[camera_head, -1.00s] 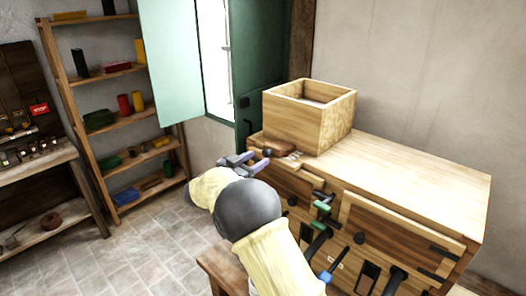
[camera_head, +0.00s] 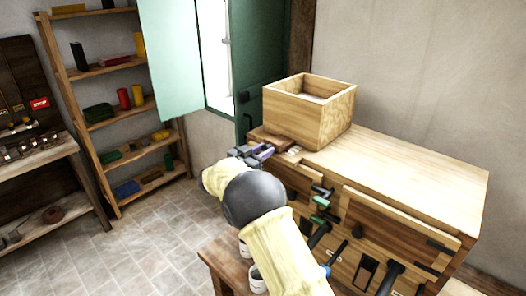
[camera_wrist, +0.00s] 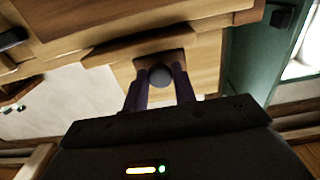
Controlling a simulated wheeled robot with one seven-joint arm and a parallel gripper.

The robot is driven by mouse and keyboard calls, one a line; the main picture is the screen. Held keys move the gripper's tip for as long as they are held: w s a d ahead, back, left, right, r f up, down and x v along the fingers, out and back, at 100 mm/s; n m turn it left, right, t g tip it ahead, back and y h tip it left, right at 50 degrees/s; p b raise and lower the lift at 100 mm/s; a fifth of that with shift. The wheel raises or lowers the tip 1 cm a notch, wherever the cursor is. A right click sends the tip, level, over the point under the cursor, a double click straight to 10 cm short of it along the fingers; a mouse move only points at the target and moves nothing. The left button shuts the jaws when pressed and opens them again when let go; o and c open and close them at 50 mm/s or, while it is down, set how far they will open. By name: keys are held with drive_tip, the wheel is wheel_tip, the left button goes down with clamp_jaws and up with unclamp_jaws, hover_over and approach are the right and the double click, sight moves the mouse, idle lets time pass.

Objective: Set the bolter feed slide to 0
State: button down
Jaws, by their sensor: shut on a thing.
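The wooden cabinet (camera_head: 420,185) bears an open wooden box (camera_head: 310,112) at its back left. A brown wooden slide piece (camera_head: 268,139) sits at the cabinet's left end beside the box, and a small pale patch (camera_head: 294,150) shows next to it. My gripper (camera_head: 262,152) is at this end. In the wrist view my gripper (camera_wrist: 160,74) has its two fingers on either side of a round dark knob (camera_wrist: 160,77), shut on it. The knob is in front of a small brown wooden block (camera_wrist: 174,57). I cannot read any scale.
Several levers and handles, one green-tipped (camera_head: 320,201), stick out of the cabinet front near my arm. A small wooden stool (camera_head: 222,262) with white cups stands below. A green shutter (camera_head: 262,75) is behind; shelves (camera_head: 115,120) stand left. The floor between is clear.

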sight(274, 144)
drive_tip(key=x, duration=0.6)
drive_tip(key=shift+w+d+p, duration=0.2)
drive_tip(key=shift+p, duration=0.15)
drive_tip(key=shift+s+r, duration=0.1)
drive_tip(key=shift+r, duration=0.1)
drive_tip(key=c, duration=1.5)
unclamp_jaws()
drive_tip(key=o, duration=0.4)
drive_tip(key=shift+f, duration=0.15)
drive_tip(key=shift+c, duration=0.2)
drive_tip(key=shift+a, duration=0.15)
drive_tip(key=shift+s+a+f, duration=0.1)
drive_tip(key=shift+s+a, duration=0.05)
drive_tip(key=b+v, duration=0.6)
drive_tip(key=v, duration=1)
drive_tip(key=shift+s+a, duration=0.2)
drive_tip(key=shift+s, duration=0.15)
